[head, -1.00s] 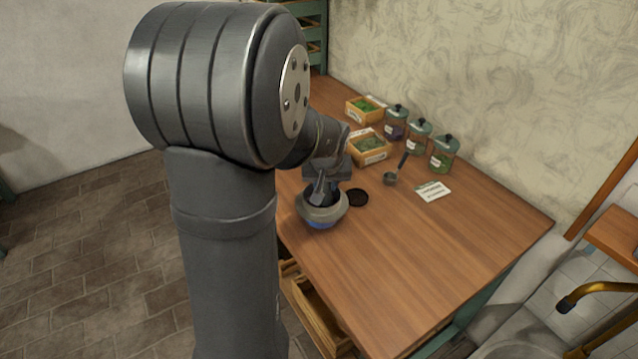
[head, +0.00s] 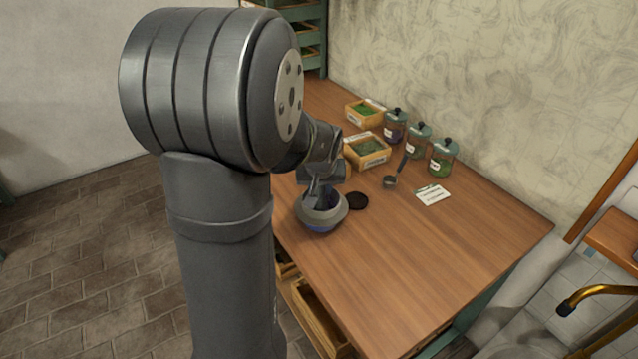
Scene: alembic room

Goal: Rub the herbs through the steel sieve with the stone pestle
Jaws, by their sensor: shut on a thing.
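The bowl-shaped vessel (head: 322,218) stands on the table's left edge, with a pale grey rim and a blue lower part. I take its top part for the sieve, but its mesh and any herbs inside are hidden. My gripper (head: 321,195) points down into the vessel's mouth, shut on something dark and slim. This is probably the stone pestle, though its shape is mostly hidden by the jaws and the rim. My arm stands in front at the left.
A dark round disc (head: 357,200) lies right of the vessel. A small scoop (head: 391,181), a label card (head: 433,195), two wooden boxes of green herbs (head: 368,155) (head: 364,112) and lidded jars (head: 442,160) stand farther back. The table's front right (head: 420,260) is clear.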

